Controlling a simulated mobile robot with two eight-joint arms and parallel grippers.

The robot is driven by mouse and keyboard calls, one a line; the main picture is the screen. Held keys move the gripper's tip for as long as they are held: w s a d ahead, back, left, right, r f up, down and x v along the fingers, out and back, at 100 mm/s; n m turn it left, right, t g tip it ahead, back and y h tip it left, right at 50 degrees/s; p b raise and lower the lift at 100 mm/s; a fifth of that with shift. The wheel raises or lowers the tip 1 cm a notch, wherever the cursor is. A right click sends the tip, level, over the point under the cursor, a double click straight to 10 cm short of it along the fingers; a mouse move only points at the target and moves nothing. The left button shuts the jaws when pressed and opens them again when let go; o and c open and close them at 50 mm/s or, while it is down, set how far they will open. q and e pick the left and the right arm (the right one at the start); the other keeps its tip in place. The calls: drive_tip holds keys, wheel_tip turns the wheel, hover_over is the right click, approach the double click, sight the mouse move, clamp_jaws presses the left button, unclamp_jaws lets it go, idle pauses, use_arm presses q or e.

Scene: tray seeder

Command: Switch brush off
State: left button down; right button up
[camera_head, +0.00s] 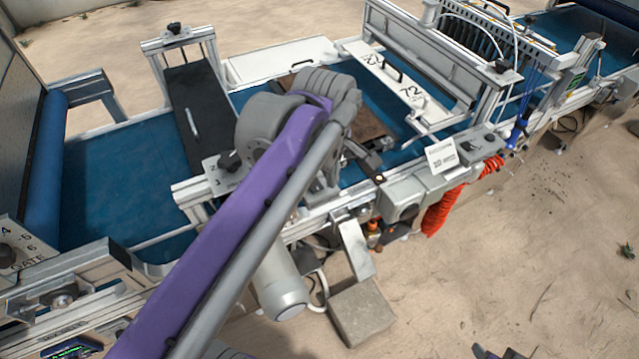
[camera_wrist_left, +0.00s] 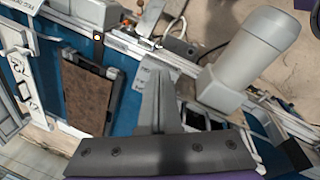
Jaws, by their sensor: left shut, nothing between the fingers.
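My left gripper (camera_head: 322,190) is over the near rail of the seeder line, mostly hidden behind its own purple arm in the head view. In the left wrist view the left gripper (camera_wrist_left: 164,78) is shut and empty. Its tips lie over a small pale plate with dark lettering (camera_wrist_left: 147,71) on the rail; the lettering is too small to read. The fingers cover part of this plate, so I cannot tell whether they touch it. No brush switch can be made out clearly, nor its position.
A grey motor (camera_head: 280,285) hangs off the near side and shows large in the left wrist view (camera_wrist_left: 252,48). A soil-filled tray (camera_wrist_left: 88,92) lies on the blue belt (camera_head: 125,185). A control box (camera_head: 400,195) and a red coiled hose (camera_head: 445,208) are to the right.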

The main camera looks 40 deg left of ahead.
sight(317, 187)
use_arm(q)
drive_tip(key=w+a+r+n+g+b, duration=0.1)
drive_tip(key=a+r+n, duration=0.3)
drive_tip(key=n, duration=0.8)
drive_tip(key=shift+w+a+r+g, duration=0.4)
drive_tip(key=shift+w+r+g, duration=0.25)
drive_tip(key=shift+r, duration=0.5)
use_arm(e)
drive_tip(key=shift+s+f, duration=0.2)
drive_tip(key=shift+f, duration=0.35)
drive_tip(key=shift+s+f, duration=0.2)
drive_tip(key=shift+f, duration=0.3)
use_arm(q)
wheel_tip(317, 187, down, 14)
drive_tip(key=shift+b, duration=0.55)
use_arm(e)
drive_tip(key=shift+s+f, duration=0.15)
drive_tip(key=shift+f, duration=0.35)
use_arm(q)
drive_tip(key=shift+d+f, duration=0.1)
